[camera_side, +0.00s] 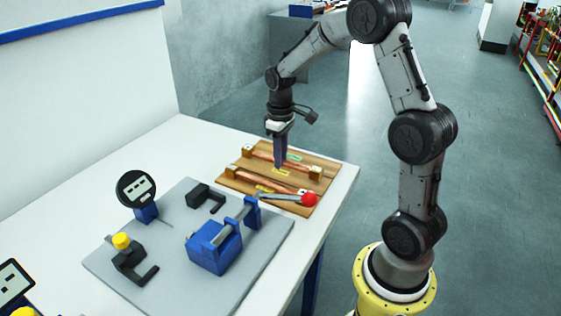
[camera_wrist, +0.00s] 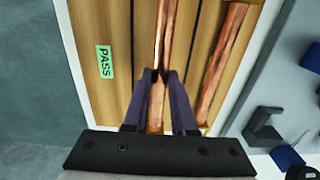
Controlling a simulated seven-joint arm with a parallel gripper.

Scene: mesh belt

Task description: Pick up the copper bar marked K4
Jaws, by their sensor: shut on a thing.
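Two copper bars lie on a wooden board in the side view. My gripper (camera_side: 279,165) points down at the back bar (camera_side: 261,155). In the wrist view, my gripper's purple fingers (camera_wrist: 160,77) are shut on this bar (camera_wrist: 165,30), one on each side. The other copper bar (camera_wrist: 222,62) lies to the right in the wrist view and in front in the side view (camera_side: 252,182). No K4 mark is readable on either bar. Part of the held bar is hidden by the fingers, and I cannot tell whether it is clear of its supports.
The board (camera_side: 330,170) carries a green PASS label (camera_wrist: 105,62). A dial gauge (camera_side: 136,189) and black brackets stand on the plate. The white table is free at left.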

